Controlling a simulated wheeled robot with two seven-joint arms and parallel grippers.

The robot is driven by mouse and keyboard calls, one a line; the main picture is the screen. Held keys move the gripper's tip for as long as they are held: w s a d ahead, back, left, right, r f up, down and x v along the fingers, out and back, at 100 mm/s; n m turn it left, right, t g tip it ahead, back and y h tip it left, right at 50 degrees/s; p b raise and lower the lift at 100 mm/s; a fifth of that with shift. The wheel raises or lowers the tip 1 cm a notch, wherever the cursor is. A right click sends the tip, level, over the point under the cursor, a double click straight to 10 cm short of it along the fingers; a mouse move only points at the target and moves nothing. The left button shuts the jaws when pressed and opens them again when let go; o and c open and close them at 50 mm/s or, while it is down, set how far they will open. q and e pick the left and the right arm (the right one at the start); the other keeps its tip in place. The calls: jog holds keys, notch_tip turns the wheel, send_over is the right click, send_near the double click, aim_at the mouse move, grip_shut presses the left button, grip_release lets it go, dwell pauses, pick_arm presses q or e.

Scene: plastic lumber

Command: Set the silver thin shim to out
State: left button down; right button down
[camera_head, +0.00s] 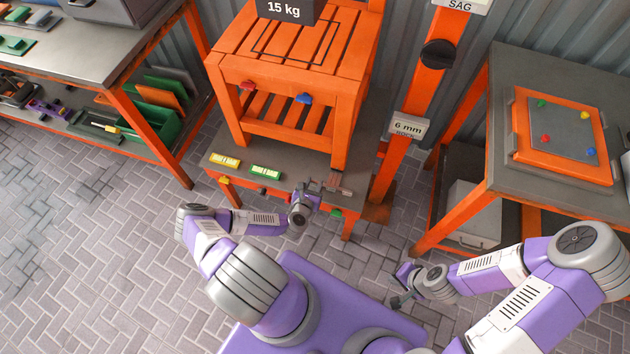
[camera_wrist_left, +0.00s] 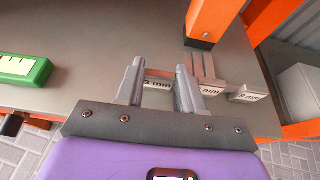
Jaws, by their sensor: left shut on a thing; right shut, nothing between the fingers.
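My left gripper (camera_head: 304,191) is at the front edge of the low grey bench under the orange stand. In the left wrist view its fingers (camera_wrist_left: 158,88) are shut on a silver shim (camera_wrist_left: 157,84), whose white end label shows between them. The label's number is partly hidden. Just right of the fingers lies a second shim (camera_wrist_left: 207,72), running back toward an orange post, with a label ending in "mm". A third labelled block (camera_wrist_left: 247,94) lies further right. My right gripper (camera_head: 402,289) is shut and empty, low over the floor, away from the bench.
The orange slatted stand (camera_head: 295,75) rises behind the shims, bearing a 15 kg weight (camera_head: 284,8). Yellow (camera_head: 224,160) and green (camera_head: 265,172) labelled blocks lie on the bench's left. An orange column (camera_head: 412,100) stands at right. A grey table (camera_head: 500,80) stands further right.

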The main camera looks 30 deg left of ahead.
pick_arm(q)
jog(key=shift+s+d+f, duration=0.1)
jog(key=shift+s, duration=0.05)
jog(key=c, duration=1)
grip_release()
jog(key=shift+o, duration=0.2)
jog(key=shift+s, duration=0.1)
jog(key=p+v, duration=0.1)
jog(key=v, duration=0.6)
jog(key=shift+s+r+p, duration=0.2)
jog(key=shift+r+p, duration=0.05)
jog(key=shift+p, duration=0.05)
